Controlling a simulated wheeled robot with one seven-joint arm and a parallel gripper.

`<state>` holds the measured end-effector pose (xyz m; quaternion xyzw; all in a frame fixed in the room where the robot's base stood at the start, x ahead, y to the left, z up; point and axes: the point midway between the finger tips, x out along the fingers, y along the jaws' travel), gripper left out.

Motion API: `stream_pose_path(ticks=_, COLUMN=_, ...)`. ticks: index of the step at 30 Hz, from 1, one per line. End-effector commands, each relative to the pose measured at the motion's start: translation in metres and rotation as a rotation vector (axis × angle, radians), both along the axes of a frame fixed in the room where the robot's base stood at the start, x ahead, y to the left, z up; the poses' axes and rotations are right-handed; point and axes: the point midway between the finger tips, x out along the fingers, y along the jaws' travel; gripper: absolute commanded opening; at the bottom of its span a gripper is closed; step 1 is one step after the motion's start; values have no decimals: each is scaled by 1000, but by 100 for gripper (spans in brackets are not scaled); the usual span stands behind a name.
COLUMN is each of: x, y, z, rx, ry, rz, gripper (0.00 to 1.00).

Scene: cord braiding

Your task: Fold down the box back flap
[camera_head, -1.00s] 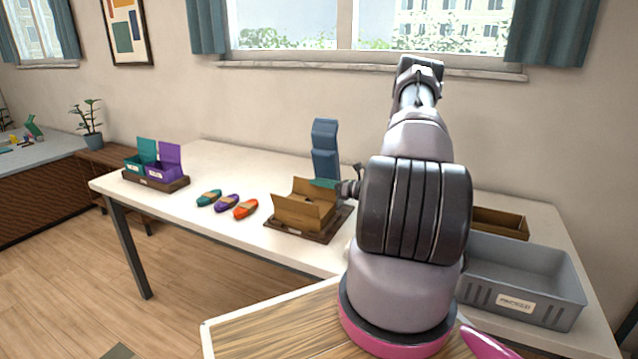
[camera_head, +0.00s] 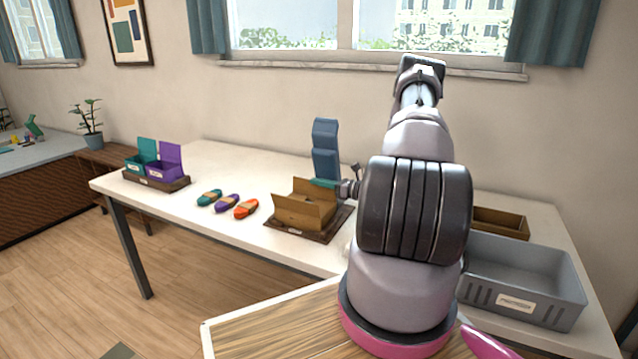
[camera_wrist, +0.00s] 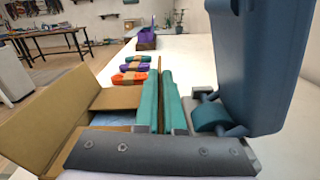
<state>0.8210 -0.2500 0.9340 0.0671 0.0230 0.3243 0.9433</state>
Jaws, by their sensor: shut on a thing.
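The open brown cardboard box (camera_head: 300,214) sits on a dark tray (camera_head: 320,235) on the white table. Its front flap leans outward and its back flap stands up. The box also shows at the left of the wrist view (camera_wrist: 50,125), with its flaps spread and something pale inside. My gripper (camera_head: 324,184) reaches in from the right at the box's back edge. In the wrist view its teal fingers (camera_wrist: 160,90) are shut on the back flap (camera_wrist: 159,72), seen edge-on as a thin upright brown strip between them.
Teal, purple and orange cord bundles (camera_head: 227,203) lie left of the box. A tray with teal and purple bins (camera_head: 160,170) is farther left. A grey bin (camera_head: 520,280) stands right of my arm.

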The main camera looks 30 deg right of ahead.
Motion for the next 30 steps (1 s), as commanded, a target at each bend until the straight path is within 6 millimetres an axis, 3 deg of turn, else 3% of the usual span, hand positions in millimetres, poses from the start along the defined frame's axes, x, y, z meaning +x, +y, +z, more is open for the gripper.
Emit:
stream_pose_path(ticks=13, x=-14, y=18, z=-1, rx=-306, ry=-239, rz=0, gripper=0)
stream_pose_path(ticks=30, x=-31, y=39, z=-17, rx=-729, ry=-568, rz=-1, gripper=0)
